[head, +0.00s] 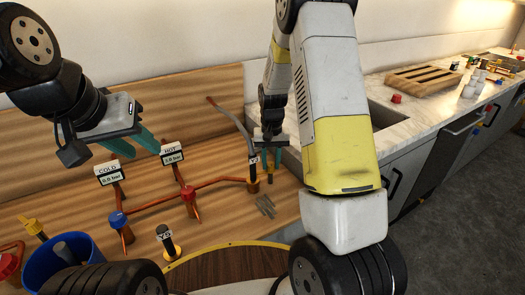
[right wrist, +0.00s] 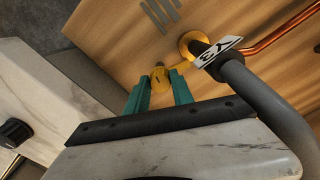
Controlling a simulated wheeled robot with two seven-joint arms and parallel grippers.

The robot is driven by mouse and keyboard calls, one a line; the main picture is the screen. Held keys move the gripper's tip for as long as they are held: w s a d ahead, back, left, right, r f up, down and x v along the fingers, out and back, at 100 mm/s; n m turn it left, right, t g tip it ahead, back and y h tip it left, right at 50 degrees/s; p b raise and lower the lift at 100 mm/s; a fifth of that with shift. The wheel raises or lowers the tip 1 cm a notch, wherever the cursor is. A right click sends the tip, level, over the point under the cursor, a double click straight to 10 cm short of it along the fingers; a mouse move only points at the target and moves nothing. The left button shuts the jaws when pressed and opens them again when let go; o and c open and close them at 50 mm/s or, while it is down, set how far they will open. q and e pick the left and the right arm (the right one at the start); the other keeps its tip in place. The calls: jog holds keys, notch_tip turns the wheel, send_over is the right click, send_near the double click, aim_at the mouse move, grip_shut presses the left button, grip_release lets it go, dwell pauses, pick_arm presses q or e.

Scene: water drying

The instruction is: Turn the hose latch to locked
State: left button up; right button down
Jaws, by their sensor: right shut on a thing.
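The yellow hose latch (right wrist: 158,78) lies between the teal fingertips of my right gripper (right wrist: 160,84) in the right wrist view. The gripper is shut on it, and the fingers partly cover it. In the head view my right gripper (head: 267,160) is beside the copper pipe's end, and the latch is mostly hidden. The grey hose (right wrist: 255,92) meets the copper pipe at a yellow collar (right wrist: 190,42) with a white label, next to the latch. The hose (head: 232,122) also shows in the head view. My left gripper (head: 144,151) is open and empty above the wooden board.
Gauges marked COLD (head: 109,174) and HOT (head: 173,155) stand on the copper pipes, with a blue valve (head: 118,220) and a red valve (head: 188,194). A blue bucket (head: 38,275) is at lower left. A marble counter (head: 400,112) edges the right side.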

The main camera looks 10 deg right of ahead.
aim_at(271, 164)
jog(key=shift+n, duration=1.4)
jog(key=c, duration=1.1)
grip_release()
jog(key=shift+r, duration=0.1)
notch_tip(271, 164, up, 8)
jog(key=shift+f, duration=0.2)
